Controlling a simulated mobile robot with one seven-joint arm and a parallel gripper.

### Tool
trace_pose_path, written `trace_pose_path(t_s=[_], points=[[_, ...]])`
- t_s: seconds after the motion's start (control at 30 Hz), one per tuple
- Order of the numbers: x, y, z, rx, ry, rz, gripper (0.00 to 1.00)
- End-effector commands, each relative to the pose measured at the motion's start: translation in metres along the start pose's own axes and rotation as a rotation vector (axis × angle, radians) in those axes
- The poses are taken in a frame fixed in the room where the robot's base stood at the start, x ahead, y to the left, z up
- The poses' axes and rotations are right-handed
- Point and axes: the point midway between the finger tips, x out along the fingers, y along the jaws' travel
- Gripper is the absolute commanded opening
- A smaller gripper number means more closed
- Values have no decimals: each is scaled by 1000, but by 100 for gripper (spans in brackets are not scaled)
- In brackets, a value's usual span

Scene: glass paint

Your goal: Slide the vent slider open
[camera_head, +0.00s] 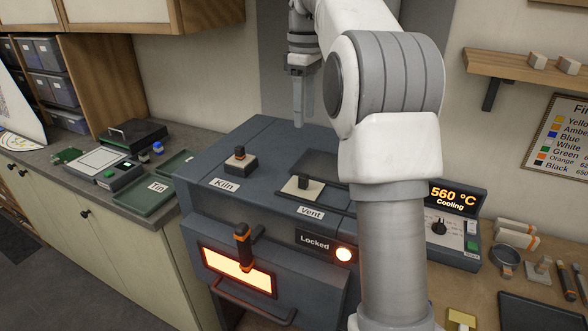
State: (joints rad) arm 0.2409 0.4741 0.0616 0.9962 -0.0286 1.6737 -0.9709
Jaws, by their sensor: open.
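The vent slider (303,181) is a small black knob on a pale plate on top of the dark kiln, just above the "Vent" label (311,213). My gripper (303,124) points down above the back of the kiln top, apart from the slider and behind it in the picture. Its fingers hold nothing that I can see. My arm covers the right part of the kiln top.
A second knob (239,158) sits by the "Kiln" label. The kiln front has a handle, a glowing window and a lit "Locked" sign (314,241). A display (452,195) reads 560 °C, Cooling. Trays (143,196) lie on the left counter.

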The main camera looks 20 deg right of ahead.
Motion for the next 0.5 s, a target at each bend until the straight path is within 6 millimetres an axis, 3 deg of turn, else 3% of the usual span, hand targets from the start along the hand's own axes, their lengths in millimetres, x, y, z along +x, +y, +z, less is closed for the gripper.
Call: trace_pose_path(t_s=[0.17,0.5], points=[[17,0,0,-1,-1,-2,57],[85,0,1,0,-1,-3,57]])
